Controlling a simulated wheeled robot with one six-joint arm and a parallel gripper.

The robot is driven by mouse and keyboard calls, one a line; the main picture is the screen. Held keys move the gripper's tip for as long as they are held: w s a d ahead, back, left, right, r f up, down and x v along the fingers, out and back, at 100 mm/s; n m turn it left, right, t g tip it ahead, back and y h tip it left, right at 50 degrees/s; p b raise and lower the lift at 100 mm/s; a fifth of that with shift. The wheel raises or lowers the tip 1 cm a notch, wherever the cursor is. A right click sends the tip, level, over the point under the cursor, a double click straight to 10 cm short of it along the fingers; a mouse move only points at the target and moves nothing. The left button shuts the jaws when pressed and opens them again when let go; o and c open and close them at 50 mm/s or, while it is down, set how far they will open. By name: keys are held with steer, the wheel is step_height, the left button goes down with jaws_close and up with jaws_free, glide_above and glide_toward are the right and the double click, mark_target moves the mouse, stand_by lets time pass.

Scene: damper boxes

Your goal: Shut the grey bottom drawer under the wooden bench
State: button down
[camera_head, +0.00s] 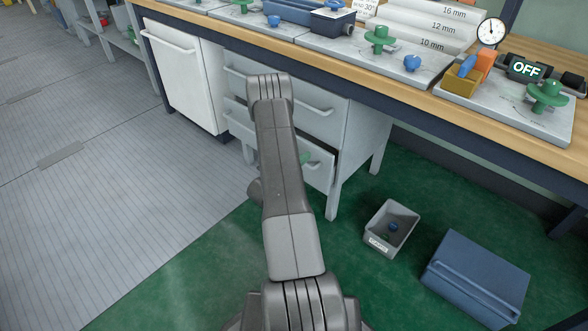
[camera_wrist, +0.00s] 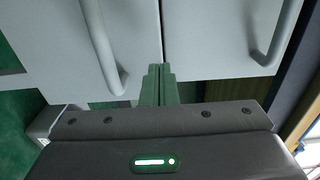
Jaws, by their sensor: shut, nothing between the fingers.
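The grey bottom drawer (camera_head: 321,174) is in the drawer unit under the wooden bench (camera_head: 395,82). In the head view it stands out a little, with a dark gap above its front. My arm covers much of it. In the wrist view, turned sideways, its front (camera_wrist: 60,50) with a bar handle is at the left, and the upper drawer front (camera_wrist: 215,40) is at the right. My gripper (camera_wrist: 159,70) is shut and empty, its green fingertips at the seam between the two fronts. Whether they touch is unclear. The head view hides most of the gripper.
A white cabinet door (camera_head: 180,75) is left of the drawers. A small grey bin (camera_head: 374,236) and a blue box (camera_head: 475,280) are on the green floor at the right. Dampers and a gauge (camera_head: 491,32) are on the bench. The floor at the left is clear.

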mark_target(316, 149)
steer(key=shift+b+x, duration=0.3)
steer(key=shift+x, duration=1.35)
steer(key=shift+b+x, duration=0.3)
steer(key=shift+x, duration=1.05)
steer(key=shift+a, duration=0.1)
steer(key=shift+s+a, duration=0.15)
steer(key=shift+s, duration=0.05)
steer(key=p+v, duration=0.2)
steer(key=v, duration=1.1)
steer(key=shift+s+a, duration=0.15)
steer(key=shift+s, duration=0.05)
